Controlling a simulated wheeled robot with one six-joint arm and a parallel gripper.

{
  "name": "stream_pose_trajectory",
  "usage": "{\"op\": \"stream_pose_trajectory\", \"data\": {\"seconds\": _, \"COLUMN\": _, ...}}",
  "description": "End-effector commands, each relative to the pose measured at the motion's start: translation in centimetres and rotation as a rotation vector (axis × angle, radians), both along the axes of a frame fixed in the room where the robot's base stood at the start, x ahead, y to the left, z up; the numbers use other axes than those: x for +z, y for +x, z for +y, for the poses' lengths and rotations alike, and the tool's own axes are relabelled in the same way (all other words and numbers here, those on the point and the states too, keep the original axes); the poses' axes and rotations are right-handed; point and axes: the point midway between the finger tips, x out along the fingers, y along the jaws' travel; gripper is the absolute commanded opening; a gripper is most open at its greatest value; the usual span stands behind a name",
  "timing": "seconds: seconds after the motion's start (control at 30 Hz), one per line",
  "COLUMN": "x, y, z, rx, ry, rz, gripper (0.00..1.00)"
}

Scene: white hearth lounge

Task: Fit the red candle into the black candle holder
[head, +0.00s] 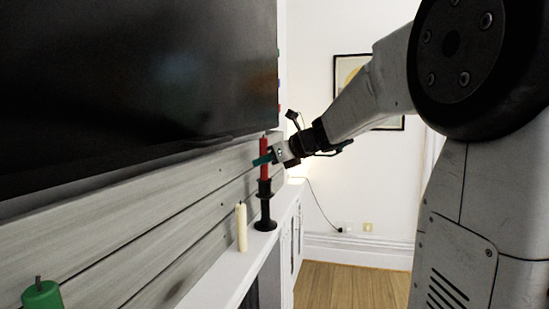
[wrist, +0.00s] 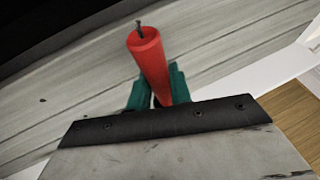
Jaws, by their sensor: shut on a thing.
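The red candle (head: 264,158) is upright, directly above the black candle holder (head: 265,208) on the white mantel. Its lower end meets the top of the holder in the head view; whether it sits inside the cup I cannot tell. My gripper (head: 264,159) is shut on the red candle from the right, with teal fingers around its middle. In the wrist view the red candle (wrist: 150,62) stands between the teal fingers (wrist: 155,90), its dark wick toward the camera. The holder is hidden in the wrist view.
A cream candle (head: 241,227) stands on the mantel (head: 222,286) just in front of the holder. A green candle (head: 42,295) is at the lower left. A large dark screen (head: 140,80) hangs above the grey plank wall, close to my gripper. Open floor (head: 345,285) lies to the right.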

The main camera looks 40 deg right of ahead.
Motion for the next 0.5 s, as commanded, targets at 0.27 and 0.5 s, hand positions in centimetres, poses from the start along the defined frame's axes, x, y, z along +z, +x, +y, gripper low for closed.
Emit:
{"op": "stream_pose_trajectory", "data": {"seconds": 0.27, "x": -0.7, "y": 0.0, "z": 0.0, "rx": 0.0, "ry": 0.0, "rz": 0.001, "gripper": 0.0}}
{"op": "stream_pose_trajectory", "data": {"seconds": 0.5, "x": -1.3, "y": 0.0, "z": 0.0, "rx": 0.0, "ry": 0.0, "rz": 0.001, "gripper": 0.0}}
